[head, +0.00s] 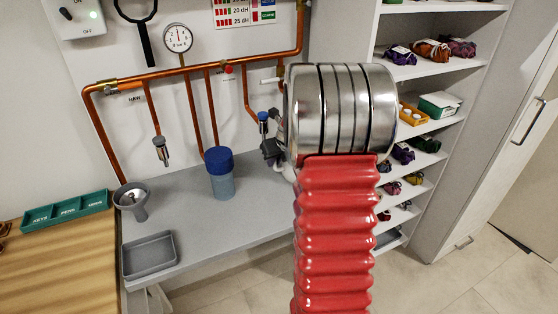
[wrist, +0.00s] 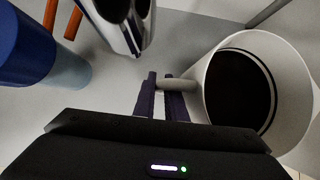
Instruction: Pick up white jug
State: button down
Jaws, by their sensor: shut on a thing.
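The white jug (wrist: 204,97) is at the right of the wrist view, its round mouth facing the camera and its inside dark. Its short handle (wrist: 188,84) points left. My gripper (wrist: 164,85) is shut on that handle, with one dark finger on each side. In the head view my gripper (head: 271,152) shows as a dark shape over the grey bench, partly hidden by my arm. The jug is mostly hidden there behind my arm. I cannot tell whether it is resting on the bench or lifted.
A blue-lidded container (head: 220,178) stands on the bench, left of my gripper; it also shows in the wrist view (wrist: 30,45). A metal fitting (wrist: 122,18) hangs near the fingers. A grey funnel (head: 133,197) and tray (head: 150,256) are at left. Copper pipes (head: 200,67) line the wall.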

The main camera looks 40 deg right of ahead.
jog(key=shift+w+r, duration=0.1)
jog(key=shift+r, duration=0.25)
jog(key=shift+d+r, duration=0.1)
jog(key=shift+r, duration=1.3)
jog(key=shift+a+r, duration=0.15)
jog(key=shift+a, duration=0.05)
jog(key=s+a, duration=1)
jog(key=a, duration=0.4)
jog(key=shift+a, duration=0.25)
dwell(0.6)
